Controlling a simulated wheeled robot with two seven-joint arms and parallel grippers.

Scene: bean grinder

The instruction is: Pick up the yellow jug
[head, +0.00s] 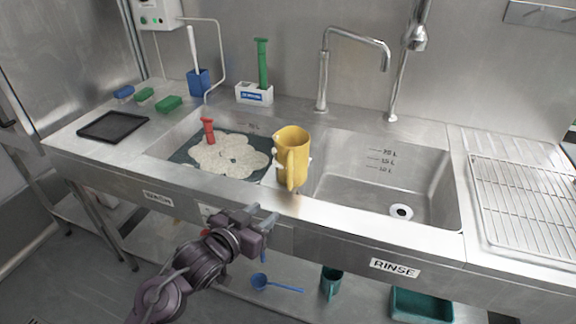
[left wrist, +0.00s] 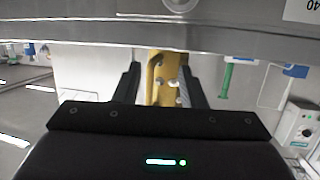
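The yellow jug (head: 292,150) stands upright between the two sink basins, with white patches low on its side. Its handle side faces the front. My left gripper (head: 265,212) is in front of the sink, below and a little left of the jug, and apart from it. Its fingers are open and empty. In the left wrist view, the jug (left wrist: 155,80) shows beyond and between the open fingers (left wrist: 157,85). My right gripper is out of view.
The sink's front edge, with a RINSE label (head: 395,268), lies close to my left gripper. The left basin holds foam (head: 228,158) and a red-handled tool (head: 208,130). The right basin (head: 365,185) looks empty. A tap (head: 322,75) stands behind. A drying rack (head: 525,200) is at right.

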